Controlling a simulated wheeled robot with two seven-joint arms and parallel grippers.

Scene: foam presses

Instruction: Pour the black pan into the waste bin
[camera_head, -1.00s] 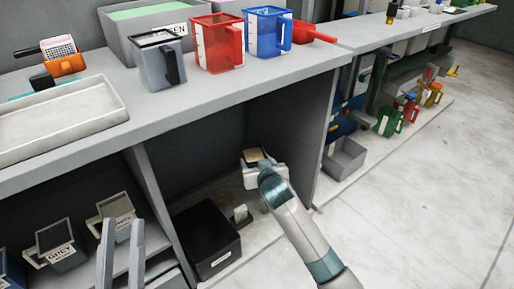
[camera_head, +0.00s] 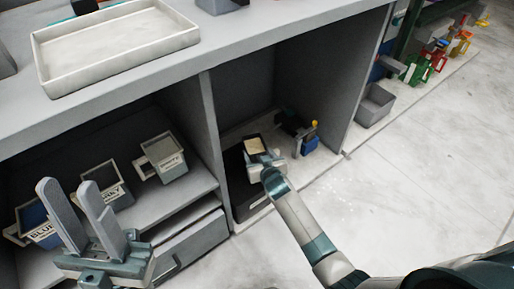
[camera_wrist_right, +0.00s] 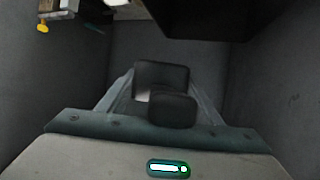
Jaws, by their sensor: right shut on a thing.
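The black pan (camera_head: 253,148) holds a flat beige content and shows small in the head view. My right gripper (camera_head: 264,161) is shut on its near side and holds it over the dark waste bin (camera_head: 250,204) in the under-counter bay. The pan looks close to level; its exact height above the bin is hard to tell. In the right wrist view, the black finger pads of my right gripper (camera_wrist_right: 165,92) show, and the pan is not clearly seen. A dark box form, likely the bin (camera_wrist_right: 215,15), fills the top. My left gripper (camera_head: 82,217) is open and empty at the lower left.
A blue item with a yellow part (camera_head: 308,138) stands right of the bin, near the bay's side wall. Labelled grey tubs (camera_head: 162,160) sit on the left shelf. A shallow tray (camera_head: 115,45) lies on the counter above.

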